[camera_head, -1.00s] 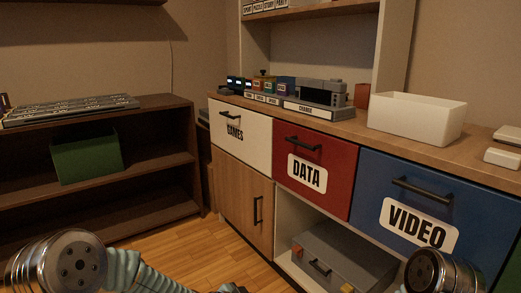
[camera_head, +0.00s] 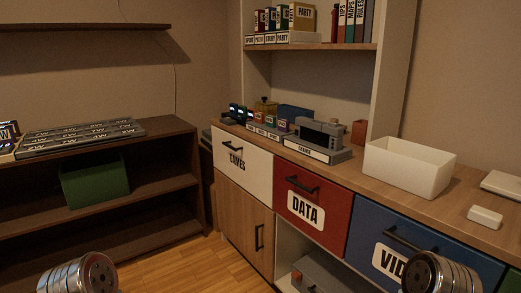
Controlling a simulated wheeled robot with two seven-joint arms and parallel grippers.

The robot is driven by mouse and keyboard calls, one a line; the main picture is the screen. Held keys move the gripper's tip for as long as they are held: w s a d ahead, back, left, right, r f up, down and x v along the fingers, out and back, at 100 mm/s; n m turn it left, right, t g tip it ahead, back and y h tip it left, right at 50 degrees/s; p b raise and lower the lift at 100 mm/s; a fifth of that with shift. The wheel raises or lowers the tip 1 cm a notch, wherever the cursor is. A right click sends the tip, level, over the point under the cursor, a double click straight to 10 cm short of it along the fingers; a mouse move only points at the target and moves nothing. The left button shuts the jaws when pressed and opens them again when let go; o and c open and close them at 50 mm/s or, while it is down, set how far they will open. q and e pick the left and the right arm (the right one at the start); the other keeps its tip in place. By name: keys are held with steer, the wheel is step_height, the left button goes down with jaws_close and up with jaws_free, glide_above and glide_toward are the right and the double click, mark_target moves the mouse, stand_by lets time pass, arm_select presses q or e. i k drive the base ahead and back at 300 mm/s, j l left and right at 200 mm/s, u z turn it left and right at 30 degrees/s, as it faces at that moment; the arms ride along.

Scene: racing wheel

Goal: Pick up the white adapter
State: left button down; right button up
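A small white block (camera_head: 485,217), which looks like the white adapter, lies on the wooden counter at the far right. A flatter white item (camera_head: 503,187) lies just behind it, cut by the picture's right edge; I cannot tell exactly what it is. Only round metal joints of my two arms show at the bottom left and bottom right. Neither gripper is in view, so I cannot see what they hold.
A white open box (camera_head: 408,168) stands on the counter left of the white block. A grey device (camera_head: 320,140) and small colored items stand farther left. Below are white, red (camera_head: 311,199) and blue drawers. A dark shelf (camera_head: 160,150) with a green bin (camera_head: 95,183) stands left.

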mark_target(484, 217)
steer(key=z, duration=1.5)
